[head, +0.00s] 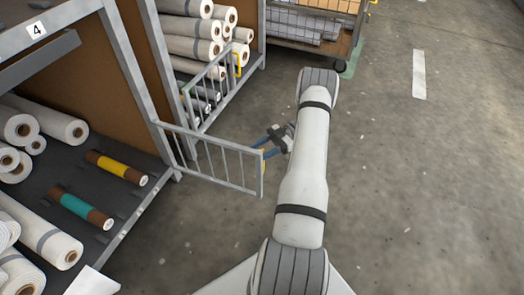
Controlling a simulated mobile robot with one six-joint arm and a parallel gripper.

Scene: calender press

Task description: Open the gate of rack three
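A grey barred gate (222,165) stands swung out into the aisle, away from the post at the right end of the rack labelled 4. A yellow handle (263,162) is on its free end. My gripper (261,149) is at this free end, beside the top of the handle. No label with a three is visible.
The rack labelled 4 (36,29) holds white rolls and two brown-ended rolls with yellow and teal bands. The farther rack holds several white rolls (194,48). A loaded cart (305,45) stands at the back. The concrete floor (420,170) on the right is clear.

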